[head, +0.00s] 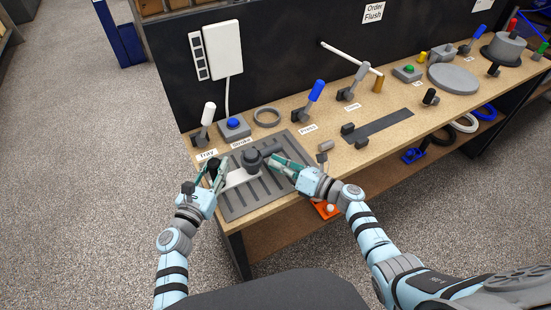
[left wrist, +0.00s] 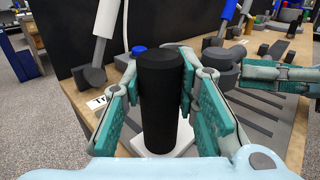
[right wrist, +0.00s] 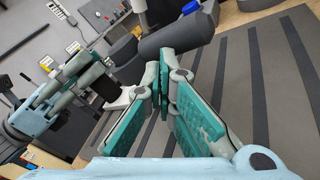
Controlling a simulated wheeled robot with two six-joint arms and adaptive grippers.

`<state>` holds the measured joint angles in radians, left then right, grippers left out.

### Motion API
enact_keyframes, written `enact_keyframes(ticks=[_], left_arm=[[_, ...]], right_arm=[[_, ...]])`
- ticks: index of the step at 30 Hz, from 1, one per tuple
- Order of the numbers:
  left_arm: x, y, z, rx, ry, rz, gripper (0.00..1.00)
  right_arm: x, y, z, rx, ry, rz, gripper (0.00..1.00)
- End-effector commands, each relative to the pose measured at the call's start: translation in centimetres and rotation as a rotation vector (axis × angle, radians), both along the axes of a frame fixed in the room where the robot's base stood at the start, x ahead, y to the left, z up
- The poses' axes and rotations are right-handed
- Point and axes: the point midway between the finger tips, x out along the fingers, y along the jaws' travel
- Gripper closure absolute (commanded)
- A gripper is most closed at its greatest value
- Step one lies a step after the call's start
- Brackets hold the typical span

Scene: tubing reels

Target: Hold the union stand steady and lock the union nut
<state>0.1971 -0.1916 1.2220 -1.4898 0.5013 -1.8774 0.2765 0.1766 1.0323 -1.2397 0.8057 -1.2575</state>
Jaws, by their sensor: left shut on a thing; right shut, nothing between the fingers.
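The union stand has a pale base plate (head: 240,179) on the grey ribbed tray, with a black upright grip (left wrist: 160,100) at its left end. My left gripper (head: 214,168) is shut around that grip. The dark grey union nut (head: 252,160) sits at the right end of the plate, with a thick grey bar (head: 271,146) sticking out to the right. My right gripper (head: 277,161) is shut and empty close beside the bar. In the right wrist view the bar (right wrist: 180,38) lies just beyond the fingertips; I cannot tell whether they touch.
The ribbed tray (head: 235,208) lies at the table's near left corner. A small grey lever (head: 325,147) stands right of my right gripper.

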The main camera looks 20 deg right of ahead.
Motion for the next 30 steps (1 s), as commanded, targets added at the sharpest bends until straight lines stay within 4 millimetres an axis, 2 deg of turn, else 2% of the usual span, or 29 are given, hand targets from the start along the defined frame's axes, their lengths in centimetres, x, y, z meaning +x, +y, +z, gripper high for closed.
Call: enact_keyframes(ticks=[30], left_arm=[[0.0, 0.0, 0.0, 0.001, 0.001, 0.000, 1.00]], right_arm=[[1.2, -0.1, 0.1, -0.001, 0.001, 0.001, 1.00]])
